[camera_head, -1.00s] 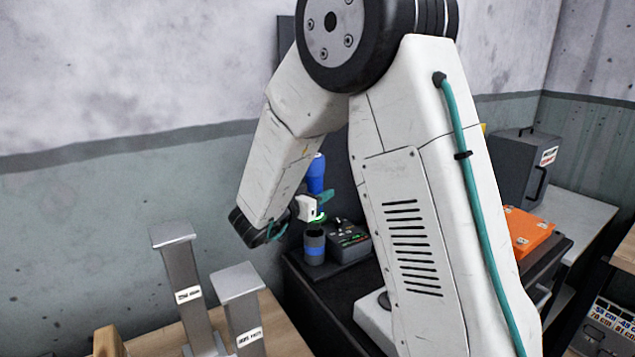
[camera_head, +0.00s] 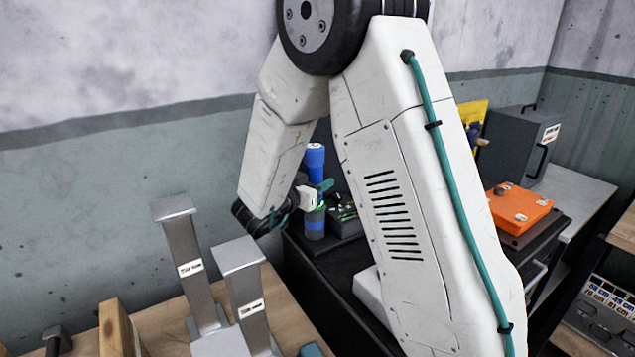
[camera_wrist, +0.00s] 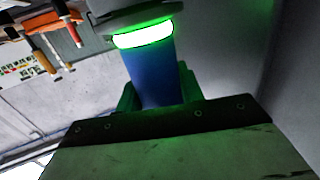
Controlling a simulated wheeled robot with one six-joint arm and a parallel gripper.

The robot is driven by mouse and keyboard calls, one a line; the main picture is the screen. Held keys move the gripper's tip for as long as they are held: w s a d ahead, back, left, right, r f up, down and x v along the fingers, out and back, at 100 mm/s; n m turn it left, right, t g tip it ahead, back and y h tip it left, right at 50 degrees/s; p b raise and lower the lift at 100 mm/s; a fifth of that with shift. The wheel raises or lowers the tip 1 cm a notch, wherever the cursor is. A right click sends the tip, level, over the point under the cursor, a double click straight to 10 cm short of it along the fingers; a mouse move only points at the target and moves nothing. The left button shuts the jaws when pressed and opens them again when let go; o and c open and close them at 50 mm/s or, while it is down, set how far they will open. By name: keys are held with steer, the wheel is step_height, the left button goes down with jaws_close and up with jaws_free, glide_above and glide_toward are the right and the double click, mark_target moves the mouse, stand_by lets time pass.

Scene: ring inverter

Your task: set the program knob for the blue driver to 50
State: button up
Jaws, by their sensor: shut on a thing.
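The blue driver (camera_head: 315,160) stands upright in my gripper (camera_head: 312,196), whose jaws are shut on it. A dark cup with a blue band (camera_head: 315,222) is directly below the driver. The driver's lower end meets or enters the cup's top; I cannot tell how deep. In the wrist view, the driver's blue body (camera_wrist: 152,78) is between the green fingers, with a bright green glowing ring (camera_wrist: 143,38) on it. A dark control box (camera_head: 344,217) stands right beside the cup, partly hidden by my arm. Its knob and any setting cannot be read.
Two grey metal posts (camera_head: 186,262) with labels stand on the wooden table at front left. An orange case (camera_head: 520,205) and a grey box (camera_head: 520,143) are at the right. The wall is close behind the cup.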

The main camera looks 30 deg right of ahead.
steer(key=shift+f, duration=0.1)
steer(key=o, duration=1.2)
steer(key=shift+f, duration=0.1)
